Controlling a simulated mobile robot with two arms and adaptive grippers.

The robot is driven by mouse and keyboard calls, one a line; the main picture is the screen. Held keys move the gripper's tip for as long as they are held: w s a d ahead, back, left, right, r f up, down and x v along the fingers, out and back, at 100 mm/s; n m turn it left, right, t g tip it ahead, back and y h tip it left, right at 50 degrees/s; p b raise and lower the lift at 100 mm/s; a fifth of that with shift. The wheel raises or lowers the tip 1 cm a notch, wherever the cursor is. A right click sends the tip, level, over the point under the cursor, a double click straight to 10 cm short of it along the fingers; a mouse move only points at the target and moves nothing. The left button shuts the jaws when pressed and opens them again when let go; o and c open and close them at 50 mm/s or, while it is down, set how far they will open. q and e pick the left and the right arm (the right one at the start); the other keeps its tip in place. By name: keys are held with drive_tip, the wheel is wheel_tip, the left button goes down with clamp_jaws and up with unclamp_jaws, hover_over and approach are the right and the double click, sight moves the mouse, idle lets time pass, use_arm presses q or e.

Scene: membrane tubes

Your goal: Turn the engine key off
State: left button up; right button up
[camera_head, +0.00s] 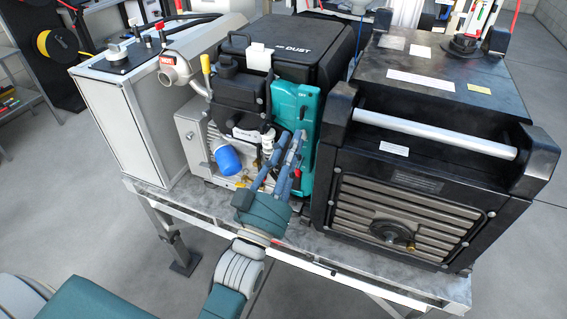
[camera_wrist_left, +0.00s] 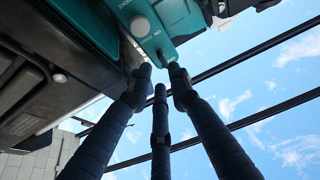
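The teal control panel (camera_head: 304,100) stands upright on the front of the engine unit. In the left wrist view the panel (camera_wrist_left: 178,15) is seen from below, with a round pale knob (camera_wrist_left: 140,26) and white lettering. A small dark key-like piece (camera_wrist_left: 162,58) sticks out near its lower end, beside the lettering. My left gripper (camera_head: 290,140) is in front of the panel. In the left wrist view its fingertips (camera_wrist_left: 161,72) stand apart on either side of the small piece. I cannot tell whether they touch it. My right gripper is not in view.
A blue cap (camera_head: 227,158) and black engine parts (camera_head: 235,85) are left of the panel. A black unit with a metal bar (camera_head: 435,135) stands close on the right. A white cabinet (camera_head: 130,115) is at the left. Floor in front is clear.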

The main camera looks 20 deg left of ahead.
use_arm(q)
drive_tip(key=v, duration=0.5)
drive_tip(key=shift+s+f, duration=0.1)
drive_tip(key=shift+s, duration=0.15)
drive_tip(key=shift+f, duration=0.1)
